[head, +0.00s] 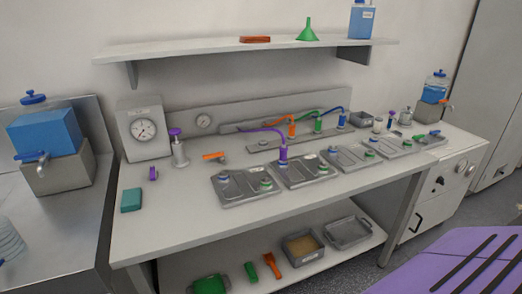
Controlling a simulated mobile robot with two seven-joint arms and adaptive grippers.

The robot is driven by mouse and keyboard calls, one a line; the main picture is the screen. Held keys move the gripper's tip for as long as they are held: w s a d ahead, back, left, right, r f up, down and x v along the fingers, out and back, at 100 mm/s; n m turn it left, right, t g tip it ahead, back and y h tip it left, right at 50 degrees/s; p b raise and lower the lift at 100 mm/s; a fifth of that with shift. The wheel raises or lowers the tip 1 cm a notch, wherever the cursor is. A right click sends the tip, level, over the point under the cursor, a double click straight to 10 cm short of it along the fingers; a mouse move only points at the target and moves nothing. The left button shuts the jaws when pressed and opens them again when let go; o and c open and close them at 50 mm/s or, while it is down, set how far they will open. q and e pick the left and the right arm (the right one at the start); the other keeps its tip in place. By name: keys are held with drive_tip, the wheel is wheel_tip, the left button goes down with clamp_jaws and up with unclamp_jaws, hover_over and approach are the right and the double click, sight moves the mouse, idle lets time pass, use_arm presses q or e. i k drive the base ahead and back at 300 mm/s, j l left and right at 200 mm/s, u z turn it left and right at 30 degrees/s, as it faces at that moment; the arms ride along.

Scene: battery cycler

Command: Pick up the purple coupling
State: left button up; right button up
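A purple coupling (283,153) stands upright at the end of a curved purple hose (262,131). It is at the back of a grey metal tray (292,184) on the bench; whether it is seated on a fitting is too small to tell. A small separate purple piece (153,173) lies at the left of the bench top. Neither of my grippers is in view.
The bench (170,225) has free room at its front left, near a teal block (131,200). Orange, green and blue hoses stand behind the trays. A shelf (190,50) overhangs the back. A blue tank (47,132) stands at left.

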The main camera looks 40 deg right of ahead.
sight(283, 149)
drive_tip(key=l+u, duration=0.25)
drive_tip(key=l, duration=0.25)
drive_tip(key=k+l+u, duration=0.25)
drive_tip(key=l, duration=0.25)
drive_tip(key=k+l+u, duration=0.1)
drive_tip(key=l, duration=0.45)
drive_tip(key=k+l+u, duration=0.15)
drive_tip(key=l, duration=0.35)
drive_tip(key=i+l, duration=0.05)
